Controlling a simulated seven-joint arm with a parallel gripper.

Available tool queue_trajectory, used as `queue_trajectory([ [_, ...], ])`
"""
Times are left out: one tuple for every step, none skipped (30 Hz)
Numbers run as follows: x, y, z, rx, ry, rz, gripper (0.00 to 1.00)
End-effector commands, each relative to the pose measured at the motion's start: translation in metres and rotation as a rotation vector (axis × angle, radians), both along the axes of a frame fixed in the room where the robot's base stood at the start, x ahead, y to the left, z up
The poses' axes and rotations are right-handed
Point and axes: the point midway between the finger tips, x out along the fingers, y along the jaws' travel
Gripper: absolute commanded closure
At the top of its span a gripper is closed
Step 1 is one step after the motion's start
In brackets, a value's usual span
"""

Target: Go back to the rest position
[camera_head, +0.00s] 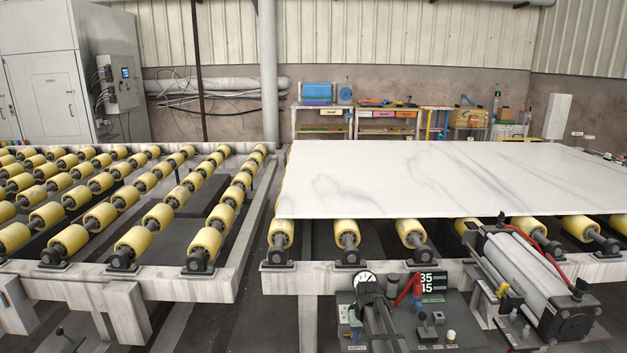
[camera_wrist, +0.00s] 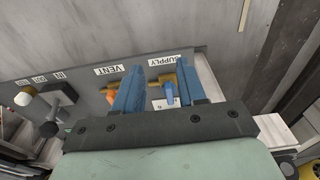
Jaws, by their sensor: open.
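My gripper (camera_wrist: 160,75) shows in the wrist view, with two blue fingers spread apart on a dark mount. A blue-handled brass valve (camera_wrist: 170,92) by the SUPPLY label shows between the fingers; I cannot tell whether they touch it. An orange part (camera_wrist: 109,95) by the VENT label is partly hidden behind the left finger. I cannot make out my gripper in the head view. There, a white veined stone slab (camera_head: 440,180) lies flat on the right roller table.
A control panel (camera_head: 433,312) with a gauge (camera_head: 366,278), a digital display (camera_head: 433,282) and knobs stands at the front. A large cylinder (camera_head: 525,275) with red hoses is to its right. Yellow rollers (camera_head: 68,240) fill the left table. A dark floor gap separates the tables.

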Motion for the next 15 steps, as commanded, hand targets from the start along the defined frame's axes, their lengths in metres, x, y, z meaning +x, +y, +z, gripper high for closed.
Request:
queue_trajectory([
  [-0.026, -0.001, -0.016, 0.000, 0.018, -0.001, 0.60],
  [-0.037, -0.001, -0.025, 0.000, 0.028, -0.001, 0.60],
  [-0.052, -0.001, -0.037, 0.000, 0.042, -0.001, 0.60],
  [-0.063, -0.001, -0.045, 0.000, 0.053, -0.001, 0.60],
  [-0.074, -0.002, -0.053, 0.000, 0.063, -0.002, 0.60],
  [-0.088, -0.002, -0.064, -0.001, 0.078, -0.002, 0.60],
  [-0.099, -0.002, -0.072, -0.001, 0.089, -0.002, 0.60],
  [-0.110, -0.003, -0.080, -0.001, 0.100, -0.002, 0.60],
  [-0.125, -0.003, -0.090, -0.001, 0.117, -0.003, 0.60],
  [-0.136, -0.003, -0.097, -0.001, 0.129, -0.003, 0.60],
  [-0.147, -0.003, -0.104, -0.001, 0.142, -0.003, 0.60],
  [-0.162, -0.004, -0.112, -0.001, 0.158, -0.003, 0.60],
  [-0.173, -0.004, -0.119, -0.001, 0.172, -0.004, 0.60],
  [-0.184, -0.004, -0.125, -0.002, 0.184, -0.004, 0.60],
  [-0.199, -0.004, -0.133, -0.002, 0.202, -0.004, 0.60],
])
